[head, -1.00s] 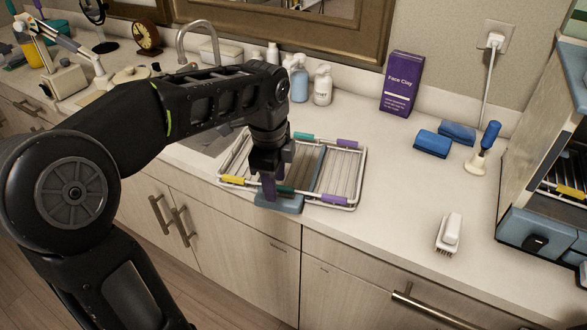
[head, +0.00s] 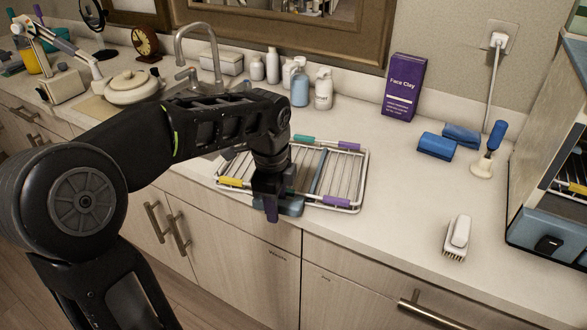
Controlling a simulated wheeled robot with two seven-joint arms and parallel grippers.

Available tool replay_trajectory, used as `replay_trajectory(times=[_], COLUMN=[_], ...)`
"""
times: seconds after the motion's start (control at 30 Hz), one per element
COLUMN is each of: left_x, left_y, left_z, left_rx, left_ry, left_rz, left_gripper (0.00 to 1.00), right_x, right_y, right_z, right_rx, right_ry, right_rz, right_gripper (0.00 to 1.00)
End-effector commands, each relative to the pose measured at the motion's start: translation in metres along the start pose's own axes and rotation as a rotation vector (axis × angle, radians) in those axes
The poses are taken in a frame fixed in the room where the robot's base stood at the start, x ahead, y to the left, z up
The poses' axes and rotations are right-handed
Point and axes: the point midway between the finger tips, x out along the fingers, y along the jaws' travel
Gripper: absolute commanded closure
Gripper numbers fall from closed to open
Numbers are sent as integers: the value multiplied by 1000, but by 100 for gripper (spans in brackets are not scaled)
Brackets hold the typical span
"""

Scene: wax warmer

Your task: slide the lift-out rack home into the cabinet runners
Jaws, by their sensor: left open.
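The lift-out rack (head: 339,176) is a silver wire frame with yellow, green and purple clips and a blue-grey crossbar. It lies flat on the counter, left of centre. A blue-grey handle-like piece (head: 291,207) shows at its front edge, partly hidden by my gripper. My left gripper (head: 272,208) is open at this front edge, pointing down beside the blue-grey piece; whether it touches is unclear. The cabinet (head: 547,225) stands at the right edge, cut off by the picture; part of its interior shows, with a yellow-marked rack or runner. My right gripper is out of view.
A white brush (head: 457,238) lies on the counter between rack and cabinet. Blue folded cloths (head: 436,146), a blue-handled tool on a stand (head: 487,150) and a purple Face Clay box (head: 404,87) are farther back. Bottles (head: 323,89) and the faucet (head: 210,50) stand behind the rack.

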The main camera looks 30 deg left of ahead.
Motion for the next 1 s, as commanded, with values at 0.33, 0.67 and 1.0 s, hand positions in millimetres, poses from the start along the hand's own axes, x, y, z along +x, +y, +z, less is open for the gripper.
replay_trajectory(times=[0.33, 0.67, 1.0], left_x=[-1, 0, -1], left_y=[-1, -1, -2], left_z=[-1, 0, 0], left_rx=[1, 0, 0], left_ry=[1, 0, 0], left_rz=[-1, -1, 0], left_gripper=[56, 56, 56], right_x=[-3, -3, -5], right_y=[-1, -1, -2], right_z=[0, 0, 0], right_rx=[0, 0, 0], right_ry=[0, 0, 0], right_rz=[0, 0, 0], right_gripper=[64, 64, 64])
